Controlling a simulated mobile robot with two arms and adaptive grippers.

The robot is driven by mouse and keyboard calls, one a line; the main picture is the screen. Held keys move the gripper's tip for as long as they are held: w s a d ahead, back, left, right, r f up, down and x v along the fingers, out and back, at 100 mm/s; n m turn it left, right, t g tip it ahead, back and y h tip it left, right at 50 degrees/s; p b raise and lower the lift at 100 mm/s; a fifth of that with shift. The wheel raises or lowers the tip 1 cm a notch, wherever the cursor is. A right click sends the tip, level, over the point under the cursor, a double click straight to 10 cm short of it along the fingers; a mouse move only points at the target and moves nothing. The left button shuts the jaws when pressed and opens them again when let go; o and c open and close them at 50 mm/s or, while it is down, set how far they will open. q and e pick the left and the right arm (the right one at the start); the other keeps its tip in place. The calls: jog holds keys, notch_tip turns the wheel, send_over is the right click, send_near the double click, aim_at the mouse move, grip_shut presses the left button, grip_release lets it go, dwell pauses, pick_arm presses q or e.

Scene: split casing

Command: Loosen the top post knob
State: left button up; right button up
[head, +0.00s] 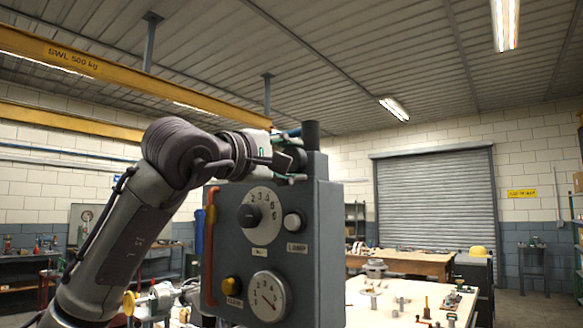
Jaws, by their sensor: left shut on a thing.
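A grey control box (325,225) stands in front of me, with dials on its face and a short dark post (312,134) rising from its top. My left gripper (290,157) reaches in from the left at the box's upper part, just left of and below the post's top. Its fingers are closed on a dark knob (297,159), which they partly hide. My right gripper is not in view.
The box face carries an upper dial (262,212), a lower dial (268,296), an amber button (231,286) and an orange pipe (210,245). Behind to the right is a pale workbench (385,312) with small parts. A roller shutter (435,200) is farther back.

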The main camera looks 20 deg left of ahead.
pick_arm(q)
jog(key=shift+n, duration=0.5)
jog(key=o, duration=1.2)
jog(key=shift+a, duration=0.1)
jog(key=shift+c, duration=0.2)
jog(key=v, duration=1.2)
